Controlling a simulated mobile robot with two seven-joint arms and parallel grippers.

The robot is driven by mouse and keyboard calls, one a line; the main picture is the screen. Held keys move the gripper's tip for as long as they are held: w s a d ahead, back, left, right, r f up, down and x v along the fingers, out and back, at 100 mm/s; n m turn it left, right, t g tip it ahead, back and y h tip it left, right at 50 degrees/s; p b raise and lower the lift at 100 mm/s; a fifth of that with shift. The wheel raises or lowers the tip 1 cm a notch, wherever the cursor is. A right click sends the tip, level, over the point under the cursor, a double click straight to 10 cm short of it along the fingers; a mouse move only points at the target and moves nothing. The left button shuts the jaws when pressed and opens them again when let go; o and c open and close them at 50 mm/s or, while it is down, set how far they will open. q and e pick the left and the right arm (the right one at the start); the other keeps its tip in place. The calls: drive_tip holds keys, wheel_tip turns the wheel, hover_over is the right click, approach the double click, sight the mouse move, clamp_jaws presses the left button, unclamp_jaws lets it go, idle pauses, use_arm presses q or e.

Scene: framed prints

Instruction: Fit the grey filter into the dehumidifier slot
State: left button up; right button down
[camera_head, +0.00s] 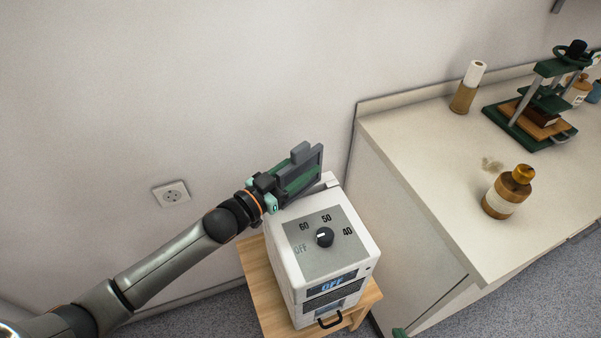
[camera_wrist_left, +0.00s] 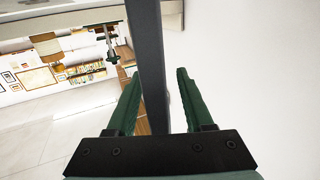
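The white dehumidifier (camera_head: 358,240) stands on a small wooden stand, with a dial and the marks OFF, 60, 50 and 40 on its top. My left gripper (camera_head: 283,187) is shut on the grey filter (camera_head: 319,160), a flat frame with a raised tab, and holds it over the back of the dehumidifier's top. The slot cannot be made out. In the left wrist view the filter (camera_wrist_left: 151,65) runs edge-on between the green fingers (camera_wrist_left: 158,100). A small green tip at the bottom edge of the head view looks like my right gripper (camera_head: 399,332); its fingers are mostly out of frame.
The wooden stand (camera_head: 262,292) is close beside a white counter (camera_head: 440,185). On the counter are a brown-and-white jar (camera_head: 507,195), a paper roll in a holder (camera_head: 466,90) and a green press (camera_head: 535,110). A wall socket (camera_head: 171,193) is behind my left arm.

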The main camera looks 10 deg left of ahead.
use_arm(q)
clamp_jaws()
drive_tip(key=shift+r, duration=0.1)
idle(0.6)
